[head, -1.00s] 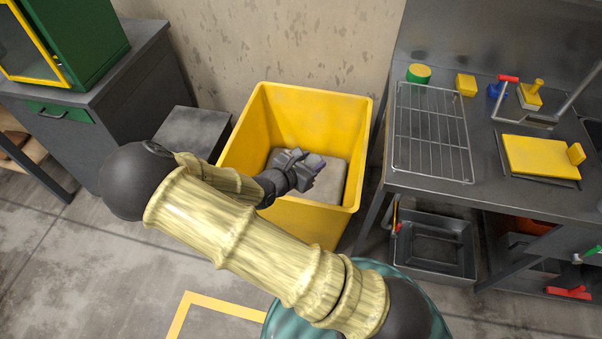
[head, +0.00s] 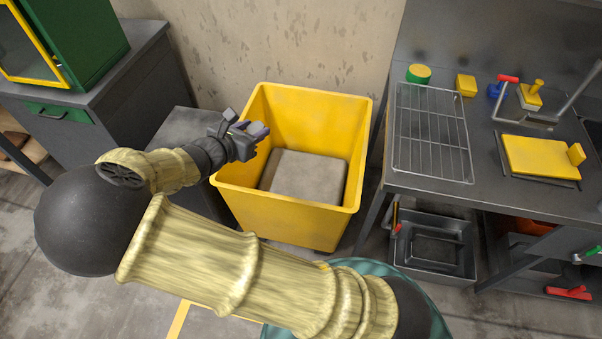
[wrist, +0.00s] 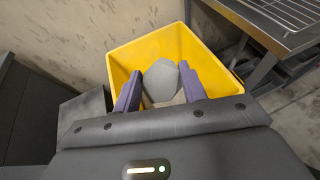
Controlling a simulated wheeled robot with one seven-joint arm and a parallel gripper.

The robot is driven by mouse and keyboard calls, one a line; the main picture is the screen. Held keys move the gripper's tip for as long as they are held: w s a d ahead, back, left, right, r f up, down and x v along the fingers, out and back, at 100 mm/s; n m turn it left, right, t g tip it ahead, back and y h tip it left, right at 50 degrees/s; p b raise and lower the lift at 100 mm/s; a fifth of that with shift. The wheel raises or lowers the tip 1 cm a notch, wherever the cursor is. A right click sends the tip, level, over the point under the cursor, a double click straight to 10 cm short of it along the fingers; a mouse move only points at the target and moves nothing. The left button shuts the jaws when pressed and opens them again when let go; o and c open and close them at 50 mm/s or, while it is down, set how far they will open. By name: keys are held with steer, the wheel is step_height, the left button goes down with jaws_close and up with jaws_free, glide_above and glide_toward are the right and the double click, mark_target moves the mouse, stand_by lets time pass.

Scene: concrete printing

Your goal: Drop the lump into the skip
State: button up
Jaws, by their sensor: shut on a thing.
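The yellow skip (head: 290,216) stands on the floor against the wall, open at the top. A grey block (head: 304,176) lies on its bottom. My gripper (head: 256,136) is above the skip's left rim, with its fingers pointing right over the opening. In the wrist view, my gripper (wrist: 161,92) is shut on the lump (wrist: 160,82), a grey, faceted piece between the two purple fingers. The skip (wrist: 150,48) shows behind and around it. In the head view the lump cannot be made out clearly at the fingertips.
A dark bench (head: 485,205) with a wire rack (head: 432,132) and yellow tools stands close at the skip's right. A low grey box (head: 190,127) stands to its left, beside a dark cabinet (head: 120,85) with a green case (head: 95,35). Bare wall is behind.

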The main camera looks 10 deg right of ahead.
steer(key=shift+d, duration=0.1)
stand_by(0.3)
steer(key=s+d+f+m+g+h, duration=0.1)
steer(key=s+d+f, duration=0.1)
steer(key=d+f, duration=0.4)
steer(key=s+d+f+m+g+h, duration=0.1)
steer(key=s+d+f, duration=0.2)
steer(key=d+f, duration=0.4)
steer(key=d, duration=0.4)
steer(key=shift+f+m, duration=0.3)
